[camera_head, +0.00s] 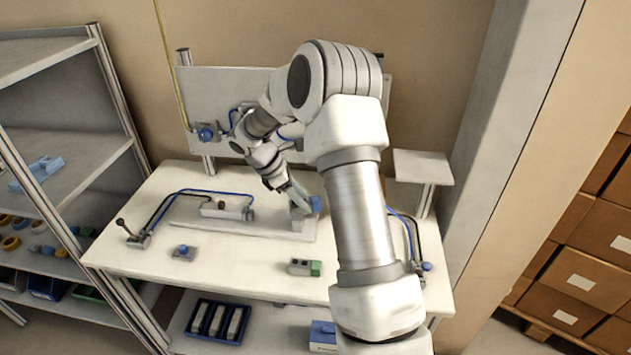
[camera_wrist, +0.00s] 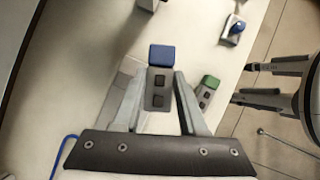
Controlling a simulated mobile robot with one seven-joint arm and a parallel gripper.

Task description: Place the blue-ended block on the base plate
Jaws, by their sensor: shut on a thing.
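The blue-ended block is gripped by my gripper (camera_wrist: 160,88); its blue end (camera_wrist: 163,58) and grey body with dark square marks (camera_wrist: 158,80) show between the two fingers in the wrist view. In the head view the blue end (camera_head: 316,204) shows beside my gripper (camera_head: 300,198), over the right end of the pale base plate (camera_head: 240,229). The base plate is a long low strip on the table. I cannot tell whether the block touches it; my gripper hides part of that end.
A green-ended block (camera_head: 306,267) lies on the white table (camera_head: 235,278) nearer the front, also in the wrist view (camera_wrist: 207,88). A small box with a blue knob (camera_head: 184,252) is at the front left. A lever (camera_head: 130,232) stands at the left edge. Blue hoses run along both sides.

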